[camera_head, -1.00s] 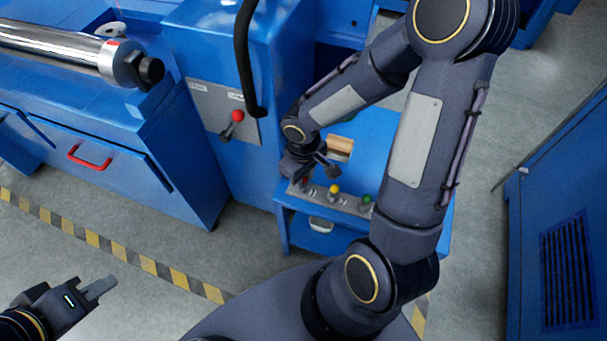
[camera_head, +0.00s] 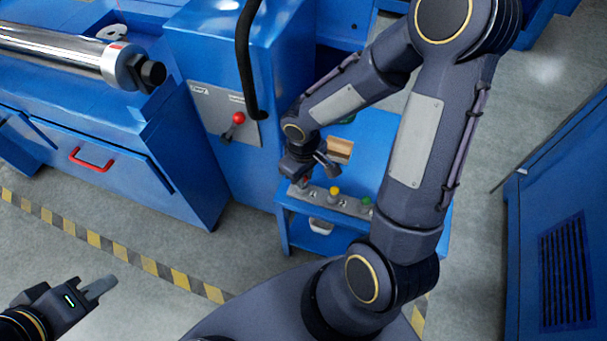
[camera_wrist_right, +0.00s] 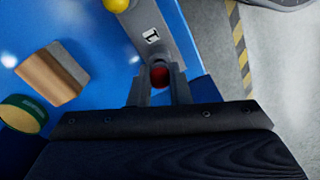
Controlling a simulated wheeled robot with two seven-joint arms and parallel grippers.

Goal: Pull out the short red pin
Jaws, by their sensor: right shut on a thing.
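The short red pin shows as a red knob (camera_wrist_right: 159,76) between the two fingers of my right gripper (camera_wrist_right: 160,90) in the right wrist view. The fingers are shut on it, at the end of a grey pin block (camera_wrist_right: 152,38). In the head view the red pin (camera_head: 305,181) is mostly hidden by my right gripper (camera_head: 308,180). A yellow pin (camera_head: 334,191) and a green pin (camera_head: 366,202) stand in the same block (camera_head: 349,204). My left gripper (camera_head: 101,288) is at the lower left, away from everything; its fingers look close together.
A blue machine with a red-knobbed lever (camera_head: 238,118) stands left of my right arm. A blue cabinet (camera_head: 567,230) is at the right.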

